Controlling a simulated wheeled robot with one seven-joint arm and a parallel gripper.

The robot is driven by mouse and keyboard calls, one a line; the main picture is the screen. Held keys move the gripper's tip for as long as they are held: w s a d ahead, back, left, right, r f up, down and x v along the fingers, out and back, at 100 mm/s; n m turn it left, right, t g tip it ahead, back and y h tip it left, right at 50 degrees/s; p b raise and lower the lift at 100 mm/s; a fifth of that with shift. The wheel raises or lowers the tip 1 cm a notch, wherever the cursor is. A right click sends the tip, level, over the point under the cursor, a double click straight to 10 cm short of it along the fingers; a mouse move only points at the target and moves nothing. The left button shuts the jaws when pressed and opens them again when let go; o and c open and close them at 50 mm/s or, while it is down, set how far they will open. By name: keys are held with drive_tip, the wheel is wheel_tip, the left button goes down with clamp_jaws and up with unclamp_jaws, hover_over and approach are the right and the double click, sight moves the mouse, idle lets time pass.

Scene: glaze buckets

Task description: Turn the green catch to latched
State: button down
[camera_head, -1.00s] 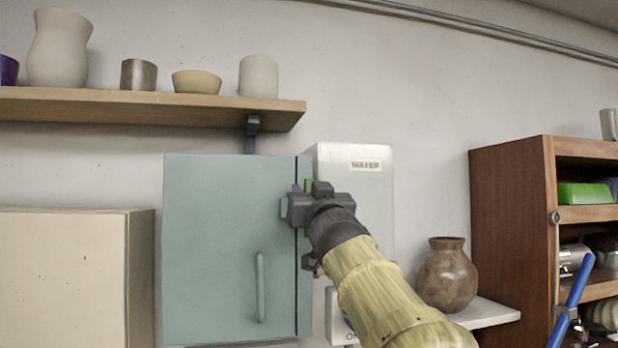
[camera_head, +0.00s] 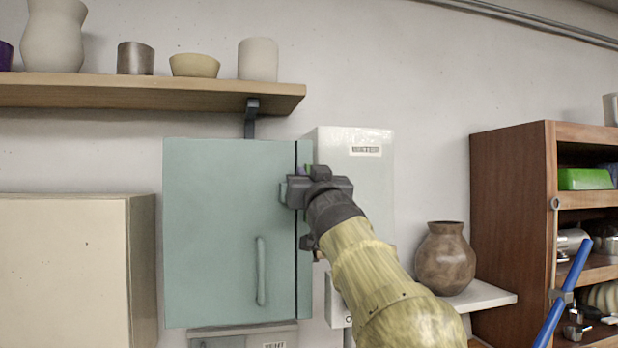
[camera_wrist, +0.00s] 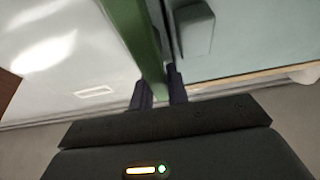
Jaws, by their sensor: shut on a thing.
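The green catch shows in the wrist view as a long green bar (camera_wrist: 140,35) that runs down between my two dark fingers. In the head view only a small green piece (camera_head: 309,169) shows, just above and behind my gripper. My gripper (camera_wrist: 159,92) is shut on the bar; it also shows in the head view (camera_head: 303,183) at the upper right edge of the teal cabinet door (camera_head: 215,215). Most of the catch is hidden by the gripper in the head view, so I cannot tell its angle there.
A white box with a label (camera_head: 365,172) is right of the cabinet. A shelf with pots (camera_head: 215,96) hangs above. A brown vase (camera_head: 446,262) stands on a ledge at right, beside a wooden rack (camera_head: 508,220). A beige box (camera_head: 62,265) is at left.

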drive_tip(key=shift+d+f+m+b, duration=0.1)
drive_tip(key=shift+m+b, duration=0.3)
drive_tip(key=shift+b, duration=0.05)
drive_tip(key=shift+w+d+f+m+h+b, duration=0.1)
drive_tip(key=shift+d+f+m+h+b, duration=0.05)
drive_tip(key=shift+m+h+b, duration=0.95)
drive_tip(key=shift+w+d+f+m+g+h, duration=0.15)
drive_tip(key=shift+d+f+m+g+h, duration=0.6)
drive_tip(key=shift+m, duration=2.5)
drive_tip(key=shift+w+d+f+m+g+h, duration=0.1)
drive_tip(key=shift+d+f+m+g+h, duration=0.25)
drive_tip(key=shift+m+h, duration=1.85)
drive_tip(key=shift+w+d+f+m+g+y, duration=0.15)
drive_tip(key=shift+d+f+m+g, duration=0.4)
drive_tip(key=shift+m, duration=3.7)
drive_tip(key=shift+a+r+g, duration=0.1)
drive_tip(key=shift+a+g, duration=0.15)
drive_tip(key=shift+a, duration=0.05)
drive_tip(key=c, duration=1.4)
unclamp_jaws()
drive_tip(key=shift+o, duration=0.2)
